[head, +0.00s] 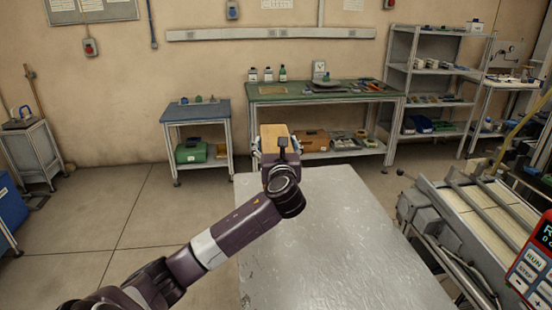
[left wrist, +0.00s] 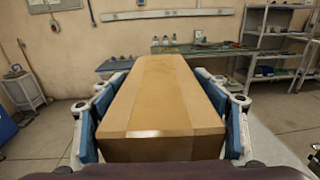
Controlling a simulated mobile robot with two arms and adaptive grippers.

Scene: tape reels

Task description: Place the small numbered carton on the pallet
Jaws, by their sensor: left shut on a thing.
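A brown carton (head: 275,135) is held in my left gripper (head: 276,143) over the far end of a metal-topped table. The left wrist view shows the carton (left wrist: 162,95) filling the space between the two blue-padded fingers (left wrist: 162,115), which press on its sides. No number shows on the faces in view. My left arm hides part of the carton in the head view. No pallet can be made out in either view. My right gripper is not in view.
The grey metal table (head: 330,235) is bare in front of me. A conveyor (head: 480,215) stands at the right, with a red control panel (head: 535,262) near it. A green-topped bench (head: 325,92), a small blue-topped table (head: 195,110) and grey shelves (head: 435,75) stand along the wall.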

